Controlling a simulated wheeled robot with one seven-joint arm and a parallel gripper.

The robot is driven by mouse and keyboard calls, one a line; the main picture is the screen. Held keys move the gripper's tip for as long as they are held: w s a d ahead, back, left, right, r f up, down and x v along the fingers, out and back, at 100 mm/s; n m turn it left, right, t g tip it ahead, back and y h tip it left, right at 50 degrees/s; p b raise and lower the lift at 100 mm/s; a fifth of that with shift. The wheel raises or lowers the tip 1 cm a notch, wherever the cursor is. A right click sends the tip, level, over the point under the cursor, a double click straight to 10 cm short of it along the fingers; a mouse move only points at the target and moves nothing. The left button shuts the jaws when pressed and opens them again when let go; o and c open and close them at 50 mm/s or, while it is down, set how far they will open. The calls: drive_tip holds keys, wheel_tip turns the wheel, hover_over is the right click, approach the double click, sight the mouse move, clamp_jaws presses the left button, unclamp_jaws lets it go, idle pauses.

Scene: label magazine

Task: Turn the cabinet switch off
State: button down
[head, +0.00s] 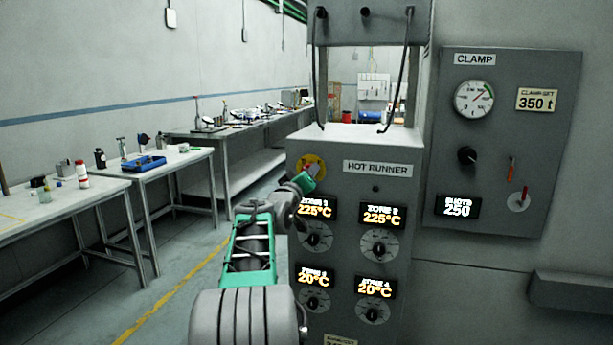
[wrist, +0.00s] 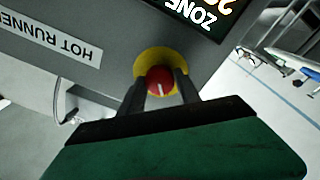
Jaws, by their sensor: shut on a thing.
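The cabinet switch is a red round knob (wrist: 160,78) with a white mark, on a yellow round plate (wrist: 143,62). In the head view the yellow plate (head: 318,161) is at the upper left of the grey HOT RUNNER cabinet (head: 390,190), and my gripper partly hides the knob. In the wrist view the two dark fingers of my gripper (wrist: 163,82) stand on either side of the knob, shut on it. My green gripper body (head: 304,182) is close to the cabinet front.
The cabinet front has several lit zone displays (head: 383,214) with dials below. A CLAMP panel (head: 550,120) with a gauge, knob and lever is at the right. Workbenches (head: 200,153) with small items stand at the left. The floor (head: 190,270) between is clear.

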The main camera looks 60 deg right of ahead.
drive_tip(key=shift+f+n, duration=0.1)
drive_tip(key=shift+n, duration=0.5)
drive_tip(key=c, duration=0.9)
unclamp_jaws()
drive_tip(key=shift+o, duration=0.2)
drive_tip(key=shift+a, duration=0.1)
drive_tip(key=s+a+b, duration=0.1)
drive_tip(key=a, duration=0.6)
drive_tip(key=shift+s+a+f, duration=0.15)
drive_tip(key=shift+a+f, duration=0.1)
